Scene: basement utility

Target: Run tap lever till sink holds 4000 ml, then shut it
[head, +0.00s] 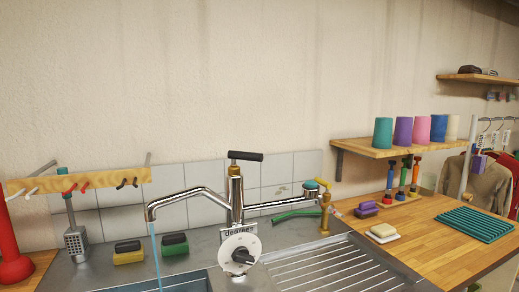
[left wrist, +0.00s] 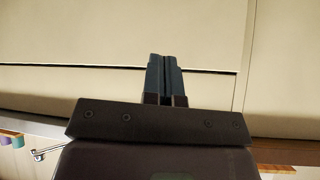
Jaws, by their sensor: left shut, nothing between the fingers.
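The chrome tap (head: 236,200) stands behind the sink, with its spout reaching left. Its lever (head: 245,156) has a black handle on top, pointing right. A thin blue stream of water (head: 155,252) falls from the spout. The sink (head: 190,283) shows only its back part at the bottom edge; the water level in it cannot be read. A white dial (head: 240,255) marked "degrees" with a black knob is in front of the tap. My left gripper (left wrist: 166,62) is shut and empty in the left wrist view, before plain cream panels. My right gripper is not in view.
Yellow and green sponges (head: 128,252) lie behind the sink. A ribbed drainer (head: 335,268) is to its right, then a wooden counter (head: 435,240) with soap (head: 383,231) and a teal mat (head: 474,224). A shelf (head: 395,148) holding cups juts from the wall.

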